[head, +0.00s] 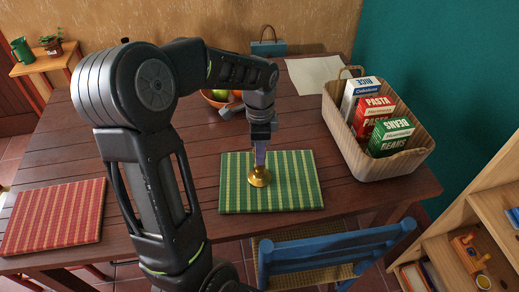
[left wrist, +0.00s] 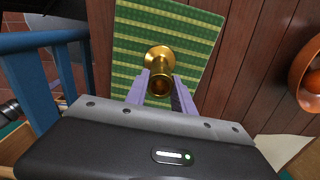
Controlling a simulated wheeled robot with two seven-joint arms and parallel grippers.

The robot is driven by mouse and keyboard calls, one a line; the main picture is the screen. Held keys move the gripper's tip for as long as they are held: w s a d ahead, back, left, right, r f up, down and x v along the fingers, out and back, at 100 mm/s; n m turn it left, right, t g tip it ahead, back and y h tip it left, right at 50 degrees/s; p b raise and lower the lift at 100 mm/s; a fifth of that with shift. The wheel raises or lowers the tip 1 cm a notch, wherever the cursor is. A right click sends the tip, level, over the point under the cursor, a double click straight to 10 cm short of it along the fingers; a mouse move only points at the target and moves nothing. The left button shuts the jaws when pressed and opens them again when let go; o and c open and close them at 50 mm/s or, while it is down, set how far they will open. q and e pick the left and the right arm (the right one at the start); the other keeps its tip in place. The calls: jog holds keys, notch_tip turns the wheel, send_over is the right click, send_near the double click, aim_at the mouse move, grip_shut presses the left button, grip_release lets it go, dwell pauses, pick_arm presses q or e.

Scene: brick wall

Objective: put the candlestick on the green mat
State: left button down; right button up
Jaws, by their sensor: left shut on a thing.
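The brass candlestick (head: 260,177) is upright over the green striped mat (head: 298,185), near the mat's middle. Its base looks to be at the mat's surface, but I cannot tell if it touches. My left gripper (head: 260,156) comes down from above and is shut on the candlestick's upper part. In the left wrist view the candlestick (left wrist: 160,65) stands between the two purple fingers of the left gripper (left wrist: 160,90), with the green mat (left wrist: 190,20) behind it. My right gripper is not in view.
A red striped mat (head: 55,217) lies at the left. A basket (head: 385,166) with boxes stands at the right. A bowl of fruit (head: 212,101) is partly hidden behind my arm. A blue chair (head: 335,250) stands at the front edge.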

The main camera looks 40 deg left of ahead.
pick_arm(q)
jog(key=c, duration=1.1)
grip_release()
notch_tip(320, 180, up, 12)
jog(key=shift+r, duration=0.15)
